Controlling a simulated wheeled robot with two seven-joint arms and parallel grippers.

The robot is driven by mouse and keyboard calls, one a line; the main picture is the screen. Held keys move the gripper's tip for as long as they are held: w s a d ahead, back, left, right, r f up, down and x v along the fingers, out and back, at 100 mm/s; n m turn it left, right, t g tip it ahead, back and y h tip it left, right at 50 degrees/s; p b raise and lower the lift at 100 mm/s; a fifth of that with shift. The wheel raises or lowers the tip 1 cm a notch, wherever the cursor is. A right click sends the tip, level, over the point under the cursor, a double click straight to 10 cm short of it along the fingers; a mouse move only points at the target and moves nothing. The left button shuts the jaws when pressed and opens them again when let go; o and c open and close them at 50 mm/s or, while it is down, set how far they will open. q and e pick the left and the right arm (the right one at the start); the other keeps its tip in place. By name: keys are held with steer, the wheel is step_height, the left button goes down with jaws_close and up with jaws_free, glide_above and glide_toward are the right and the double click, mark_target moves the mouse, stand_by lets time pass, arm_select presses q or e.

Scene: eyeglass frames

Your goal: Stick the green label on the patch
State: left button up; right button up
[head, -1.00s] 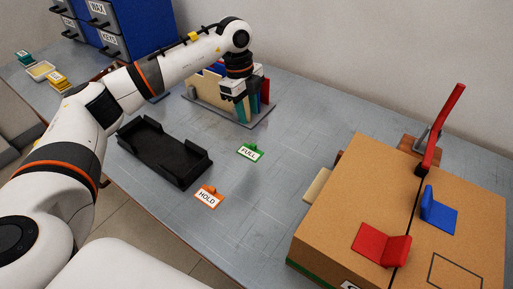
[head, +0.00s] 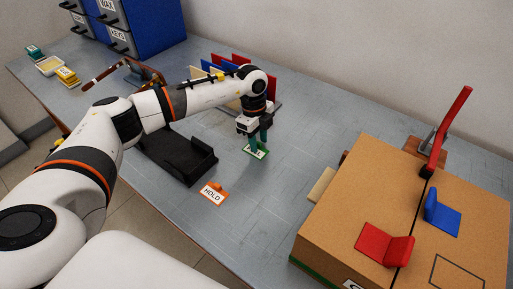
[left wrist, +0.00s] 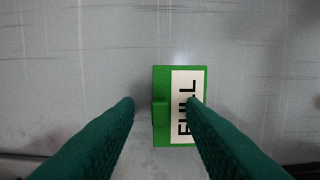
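The green label (head: 259,154), with a white face reading FULL, lies on the table. In the left wrist view the label (left wrist: 160,75) lies just beyond my fingertips, its raised green tab between them and its white face partly behind the right finger. My left gripper (head: 257,143) is right above the label, pointing down. In the left wrist view its two green fingers (left wrist: 161,103) are apart with nothing held. A dark outlined square, likely the patch (head: 456,271), is on top of the cardboard box (head: 330,225) at the lower right. My right gripper is out of view.
An orange HOLD label (head: 213,193) lies nearer the front. A black tray (head: 178,160) is left of the gripper, and a rack of coloured panels stands behind.

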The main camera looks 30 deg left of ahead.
arm_select(q)
jaws_close()
steer(key=shift+r, duration=0.1)
stand_by(0.3)
